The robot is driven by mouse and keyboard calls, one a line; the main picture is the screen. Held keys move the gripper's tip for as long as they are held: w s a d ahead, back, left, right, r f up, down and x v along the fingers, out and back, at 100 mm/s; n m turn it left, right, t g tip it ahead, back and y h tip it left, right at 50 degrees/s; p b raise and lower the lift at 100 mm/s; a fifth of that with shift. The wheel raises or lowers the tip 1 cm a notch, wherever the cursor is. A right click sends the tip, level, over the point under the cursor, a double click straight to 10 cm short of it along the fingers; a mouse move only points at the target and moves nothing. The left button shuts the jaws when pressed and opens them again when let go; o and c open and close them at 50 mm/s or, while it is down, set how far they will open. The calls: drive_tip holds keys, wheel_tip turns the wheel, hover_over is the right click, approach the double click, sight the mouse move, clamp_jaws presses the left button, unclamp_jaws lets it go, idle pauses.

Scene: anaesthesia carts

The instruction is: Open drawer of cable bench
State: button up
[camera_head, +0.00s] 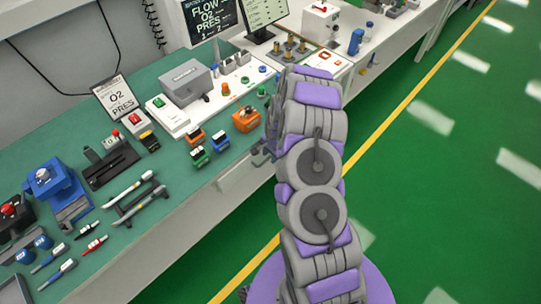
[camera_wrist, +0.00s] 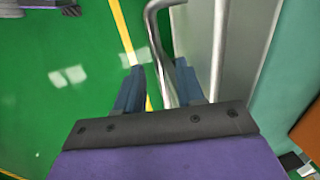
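The bench (camera_head: 105,75) has a green top and pale sides, and runs diagonally across the head view. A pale drawer front (camera_head: 238,176) shows below its front edge, partly hidden behind my arm. In the wrist view, a curved silver handle (camera_wrist: 155,42) stands off a grey panel (camera_wrist: 197,35). My gripper (camera_wrist: 159,72) is open, with its two blue fingers on either side of the handle bar. A gap shows between the bar and each finger. In the head view my gripper is mostly hidden by the arm. I cannot tell whether the drawer stands slightly out.
Monitors stand at the back. The green floor (camera_head: 440,190) to the right is clear, with a yellow line along the bench.

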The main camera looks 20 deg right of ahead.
drive_tip(key=shift+a, duration=0.45)
drive_tip(key=shift+d, duration=0.25)
clamp_jaws()
